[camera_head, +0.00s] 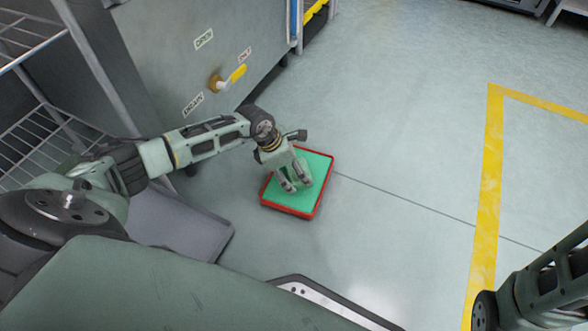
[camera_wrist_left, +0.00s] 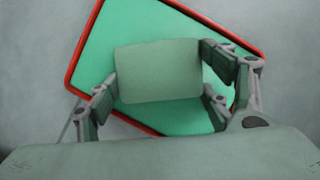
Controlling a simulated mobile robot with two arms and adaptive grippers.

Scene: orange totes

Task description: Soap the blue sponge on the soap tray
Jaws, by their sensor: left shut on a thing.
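The soap tray (camera_head: 318,165) is a green rectangle with a red rim, lying on the floor near the middle of the head view. It also fills much of the left wrist view (camera_wrist_left: 120,28). My left gripper (camera_head: 294,184) is over the tray, pointing down. In the left wrist view its fingers are shut on a flat rectangular block, the sponge (camera_wrist_left: 158,70), which looks grey-green rather than blue. The sponge is in front of the green surface; whether it touches it I cannot tell. In the head view the gripper hides the sponge. My right gripper is out of view.
A grey metal cabinet (camera_head: 215,35) with a yellow-handled valve (camera_head: 230,77) stands behind the tray. A wire rack (camera_head: 45,140) is at the left. The floor right of the tray is clear up to a yellow line (camera_head: 487,190). My right arm shows at lower right.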

